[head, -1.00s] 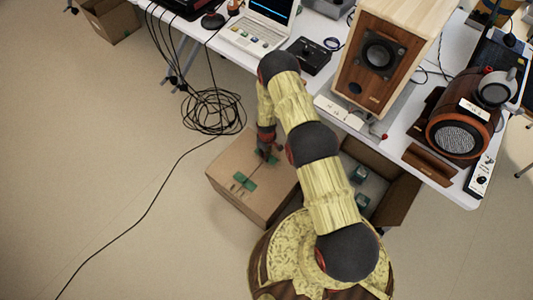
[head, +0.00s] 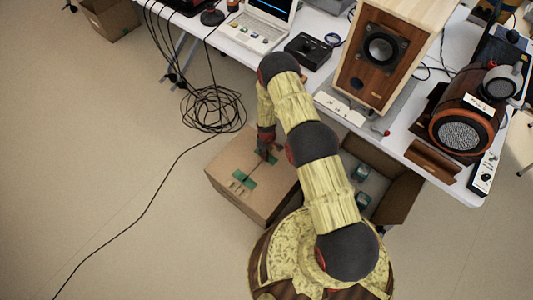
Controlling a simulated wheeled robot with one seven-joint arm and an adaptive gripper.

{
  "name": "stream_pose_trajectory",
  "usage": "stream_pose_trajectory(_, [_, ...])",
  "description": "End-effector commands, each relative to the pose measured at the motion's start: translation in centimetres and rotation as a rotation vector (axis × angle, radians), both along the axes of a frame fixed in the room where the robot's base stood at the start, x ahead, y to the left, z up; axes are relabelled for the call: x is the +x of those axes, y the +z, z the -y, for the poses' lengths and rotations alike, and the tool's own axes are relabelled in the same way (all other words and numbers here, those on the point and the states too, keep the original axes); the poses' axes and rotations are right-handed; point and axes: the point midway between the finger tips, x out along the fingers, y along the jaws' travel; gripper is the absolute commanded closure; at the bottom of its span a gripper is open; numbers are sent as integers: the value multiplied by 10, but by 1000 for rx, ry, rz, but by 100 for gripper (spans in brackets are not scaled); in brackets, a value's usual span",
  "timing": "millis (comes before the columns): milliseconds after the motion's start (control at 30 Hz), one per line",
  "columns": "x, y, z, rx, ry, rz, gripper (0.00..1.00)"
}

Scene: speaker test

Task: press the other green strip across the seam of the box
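The closed brown cardboard box (head: 222,168) stands on the floor, its seam running across the top. One green strip (head: 243,180) lies across the seam near the front of the box top. Another green strip (head: 271,158) is at the far part of the seam, right under my gripper (head: 264,153) and partly hidden by it. My gripper points down at the box top. The fingers are small and dark, so I cannot tell whether they are open or touching the strip.
An open box (head: 400,197) with small green-and-white items stands right of the closed box, partly behind my arm. A table (head: 452,188) with speakers (head: 383,48) and a laptop (head: 257,31) is beyond. Coiled black cables (head: 213,108) lie on the floor; floor at left is mostly clear.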

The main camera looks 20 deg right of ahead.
Motion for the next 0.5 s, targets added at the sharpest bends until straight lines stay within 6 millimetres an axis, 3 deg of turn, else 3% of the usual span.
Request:
stream_pose_trajectory(467, [-1, -1, 0, 0, 0, -1, 93])
stream_pose_trajectory(500, [-1, -1, 0, 0, 0, -1, 78])
